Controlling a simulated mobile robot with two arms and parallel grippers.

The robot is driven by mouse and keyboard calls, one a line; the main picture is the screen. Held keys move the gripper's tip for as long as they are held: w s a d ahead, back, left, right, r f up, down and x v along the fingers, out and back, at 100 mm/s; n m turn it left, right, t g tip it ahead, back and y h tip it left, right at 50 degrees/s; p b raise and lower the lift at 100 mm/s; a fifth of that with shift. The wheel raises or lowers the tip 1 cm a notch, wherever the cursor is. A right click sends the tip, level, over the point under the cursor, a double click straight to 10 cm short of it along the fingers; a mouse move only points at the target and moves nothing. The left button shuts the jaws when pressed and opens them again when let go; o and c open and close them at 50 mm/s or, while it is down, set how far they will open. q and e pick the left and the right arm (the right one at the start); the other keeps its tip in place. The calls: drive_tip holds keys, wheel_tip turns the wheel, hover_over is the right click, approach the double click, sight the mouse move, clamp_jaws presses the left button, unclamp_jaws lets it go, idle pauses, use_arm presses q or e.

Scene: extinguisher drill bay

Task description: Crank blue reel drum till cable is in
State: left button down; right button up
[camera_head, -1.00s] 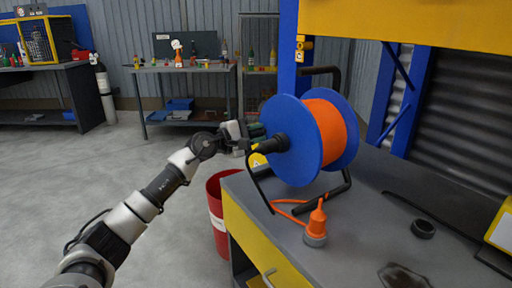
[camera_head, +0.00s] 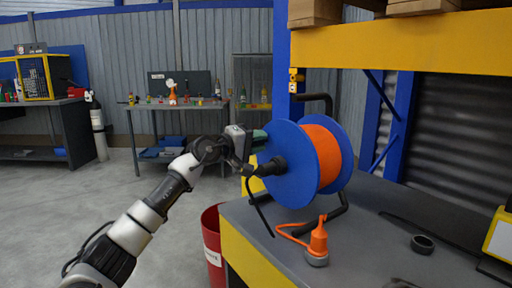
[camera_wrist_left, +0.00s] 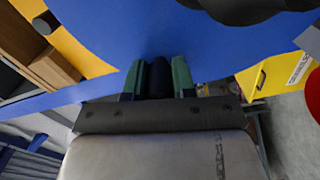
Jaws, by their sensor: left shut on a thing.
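The blue reel drum (camera_head: 290,180) stands upright in its black frame (camera_head: 328,214) on the grey workbench. Orange cable (camera_head: 322,152) is wound between its two blue flanges. A short run of loose cable (camera_head: 288,236) lies on the bench and leads to an orange plug (camera_head: 318,242) standing near the drum's foot. My left gripper (camera_head: 258,140) is at the near flange, above and left of the black hub (camera_head: 272,167). In the left wrist view its green fingers are shut on the dark crank handle (camera_wrist_left: 160,78), against the blue flange. My right gripper is not in view.
A red bin (camera_head: 211,238) stands on the floor left of the workbench (camera_head: 375,215). A black ring (camera_head: 422,244) lies on the bench to the right. A yellow beam (camera_head: 400,42) crosses above. The floor at the left is clear.

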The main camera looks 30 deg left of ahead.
use_arm(q)
drive_tip(key=shift+d, duration=0.15)
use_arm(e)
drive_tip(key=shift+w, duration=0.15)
use_arm(q)
drive_tip(key=c, duration=0.9)
unclamp_jaws()
drive_tip(key=shift+s, duration=0.15)
